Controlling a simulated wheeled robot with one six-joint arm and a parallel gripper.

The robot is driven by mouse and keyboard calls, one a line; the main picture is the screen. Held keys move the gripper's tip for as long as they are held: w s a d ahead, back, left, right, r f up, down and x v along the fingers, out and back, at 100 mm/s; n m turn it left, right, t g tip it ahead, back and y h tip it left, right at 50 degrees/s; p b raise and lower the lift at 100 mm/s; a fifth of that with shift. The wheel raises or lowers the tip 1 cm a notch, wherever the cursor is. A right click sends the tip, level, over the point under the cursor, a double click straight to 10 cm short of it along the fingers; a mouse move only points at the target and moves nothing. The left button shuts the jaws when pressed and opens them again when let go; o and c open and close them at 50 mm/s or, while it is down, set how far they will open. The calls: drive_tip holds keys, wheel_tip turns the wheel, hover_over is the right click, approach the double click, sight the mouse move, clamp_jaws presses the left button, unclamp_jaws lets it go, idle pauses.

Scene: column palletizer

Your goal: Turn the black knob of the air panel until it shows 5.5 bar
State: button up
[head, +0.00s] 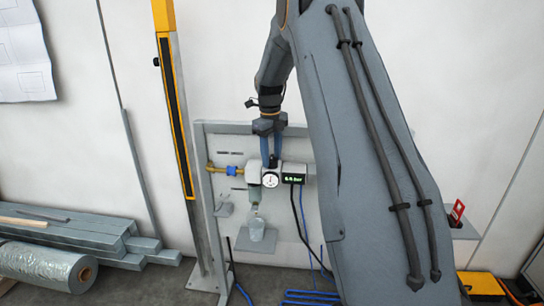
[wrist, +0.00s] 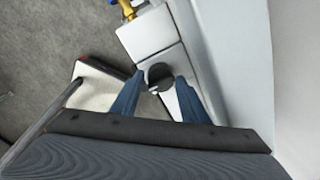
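The air panel (head: 222,150) is a pale board against the wall. It carries a grey-white regulator unit with a round dial gauge (head: 270,180) and a black display (head: 293,179) with green digits. The reading seems to start with 6 and end in bar; the decimal is too blurred to be sure of. The black knob (wrist: 159,76) sits on top of the unit. My gripper (head: 271,160) points down at it from above. In the wrist view its blue fingers (wrist: 159,78) stand on both sides of the knob, with slim gaps showing. The gripper looks open.
A brass pipe with a blue fitting (head: 232,171) enters the unit from the left. A yellow-black post (head: 174,95) stands left of the panel. A film roll (head: 45,265) and grey beams (head: 80,232) lie on the floor at left.

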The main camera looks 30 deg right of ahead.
sight(271, 157)
drive_tip(key=shift+a+r+b, duration=0.15)
drive_tip(key=shift+r+b, duration=0.75)
drive_tip(key=shift+r, duration=2.95)
drive_tip(key=s+a+f+n, duration=0.4)
drive_tip(key=s+a+n, duration=0.2)
drive_tip(key=s+n, duration=0.4)
drive_tip(key=s+a+f+n, duration=0.4)
drive_tip(key=s+a+n, duration=0.3)
drive_tip(key=s+n, duration=0.4)
drive_tip(key=s+a+f+n, duration=0.5)
drive_tip(key=s+a+n, duration=0.2)
drive_tip(key=s+n, duration=0.3)
drive_tip(key=shift+s+n+y, duration=0.3)
drive_tip(key=shift+s+n, duration=0.1)
drive_tip(key=shift+s, duration=0.8)
